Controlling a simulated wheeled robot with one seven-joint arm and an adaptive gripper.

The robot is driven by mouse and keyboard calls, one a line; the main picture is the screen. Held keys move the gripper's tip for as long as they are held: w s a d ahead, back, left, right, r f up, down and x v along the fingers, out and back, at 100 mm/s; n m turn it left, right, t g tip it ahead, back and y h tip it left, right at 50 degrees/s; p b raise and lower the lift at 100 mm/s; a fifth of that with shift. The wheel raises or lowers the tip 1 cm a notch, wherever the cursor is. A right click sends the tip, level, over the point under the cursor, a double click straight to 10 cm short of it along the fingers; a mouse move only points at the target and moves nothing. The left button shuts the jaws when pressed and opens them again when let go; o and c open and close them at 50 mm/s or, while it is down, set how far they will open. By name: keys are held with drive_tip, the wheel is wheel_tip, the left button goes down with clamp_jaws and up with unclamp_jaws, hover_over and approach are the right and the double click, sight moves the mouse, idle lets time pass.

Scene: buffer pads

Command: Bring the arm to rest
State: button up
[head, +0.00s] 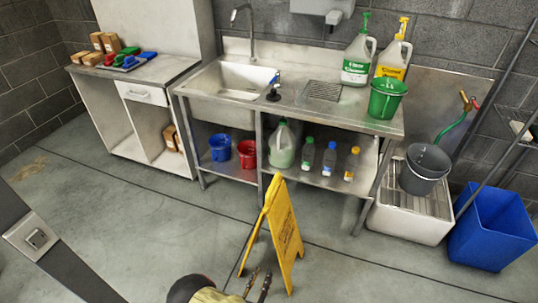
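My gripper (260,279) shows at the bottom edge of the head view, low in front of the yellow folding floor sign (285,228). Its two thin dark fingers stand apart with a gap between them, and I see nothing held in the gap. Part of my arm (200,290) shows to the left of the fingers, and the rest is cut off by the lower edge of the picture. I cannot tell whether the gripper touches the sign.
A steel sink bench (350,119) holds a green bucket (386,99) and jugs; bottles and buckets stand on its lower shelf. A white cabinet (150,97) stands left. A floor basin (410,213) with a grey bucket and a blue bin (492,228) are right. The left floor is mostly clear.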

drive_tip(key=s+d+m+g+h, duration=0.35)
drive_tip(key=s+d, duration=0.25)
drive_tip(key=d, duration=0.3)
drive_tip(key=s+d+r+m+g+h, duration=0.4)
drive_tip(key=r+m+g, duration=0.3)
drive_tip(key=r+g, duration=0.1)
drive_tip(key=s+r+m+g+y+p, duration=0.25)
drive_tip(key=r+m+y, duration=0.5)
drive_tip(key=r, duration=0.65)
drive_tip(key=s+r+m+g+y+p, duration=0.2)
drive_tip(key=s+r+m+g+y, duration=0.15)
drive_tip(key=r+m, duration=0.9)
drive_tip(key=d+r+m+t+y+p, duration=0.1)
drive_tip(key=d+r+m+t, duration=0.1)
drive_tip(key=r, duration=1)
drive_tip(key=s+d+r+m+t+y+p, duration=0.1)
drive_tip(key=d+r+m+t+y, duration=0.1)
drive_tip(key=d+r+t, duration=0.2)
wheel_tip(320, 180, up, 8)
drive_tip(key=d, duration=0.3)
drive_tip(key=shift+p, duration=0.3)
drive_tip(key=shift+s+f, duration=0.1)
drive_tip(key=shift+s, duration=0.05)
